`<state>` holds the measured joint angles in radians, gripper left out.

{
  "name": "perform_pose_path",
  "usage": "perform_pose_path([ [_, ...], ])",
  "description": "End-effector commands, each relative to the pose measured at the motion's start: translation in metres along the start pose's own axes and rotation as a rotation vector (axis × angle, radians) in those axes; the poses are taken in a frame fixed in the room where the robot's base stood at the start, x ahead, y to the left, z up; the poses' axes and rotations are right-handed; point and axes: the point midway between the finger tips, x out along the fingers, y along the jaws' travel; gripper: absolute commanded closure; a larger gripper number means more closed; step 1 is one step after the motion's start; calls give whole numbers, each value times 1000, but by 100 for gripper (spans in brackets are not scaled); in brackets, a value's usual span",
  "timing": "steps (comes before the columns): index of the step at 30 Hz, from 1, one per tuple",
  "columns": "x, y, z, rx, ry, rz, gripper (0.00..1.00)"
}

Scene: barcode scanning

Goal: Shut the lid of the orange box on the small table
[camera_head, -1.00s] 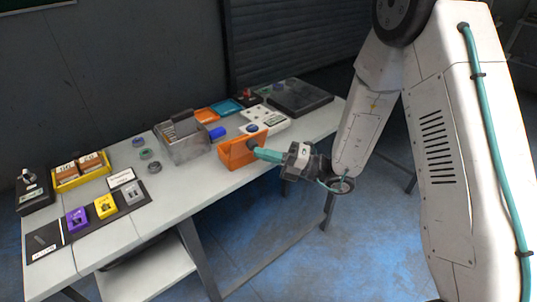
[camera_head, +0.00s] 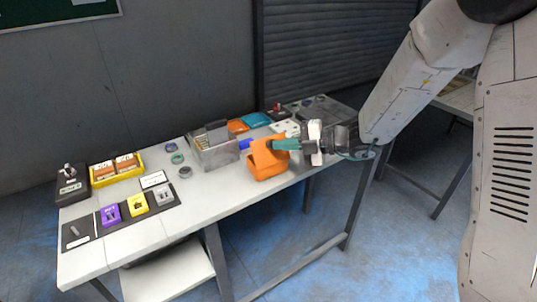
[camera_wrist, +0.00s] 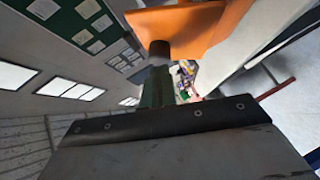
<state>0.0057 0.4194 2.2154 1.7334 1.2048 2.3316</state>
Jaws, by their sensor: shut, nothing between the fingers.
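The orange box (camera_head: 267,172) stands at the front edge of the long white table, right of the middle. An orange panel, which looks like its lid, stands raised and tilted above the body. My gripper (camera_head: 272,145) reaches in from the right, shut and empty, with its dark tip at the upper part of the box. I cannot tell whether the tip touches the lid. In the wrist view an orange panel (camera_wrist: 205,22) fills the top middle, close behind the dark tip of my gripper (camera_wrist: 160,50). The inside of the box is hidden.
A grey metal bin (camera_head: 215,150) stands left of the box, with a blue cylinder (camera_head: 245,144) between them. Blue (camera_head: 255,120) and orange trays lie behind. A yellow tray (camera_head: 118,169) and several coloured blocks sit at the left. The table front between is clear.

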Motion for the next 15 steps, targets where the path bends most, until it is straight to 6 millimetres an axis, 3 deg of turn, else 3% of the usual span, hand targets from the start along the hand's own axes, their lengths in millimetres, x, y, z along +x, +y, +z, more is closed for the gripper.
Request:
perform_pose_path([
  [15, 22, 14, 31, 0, -7, 4, 100],
])
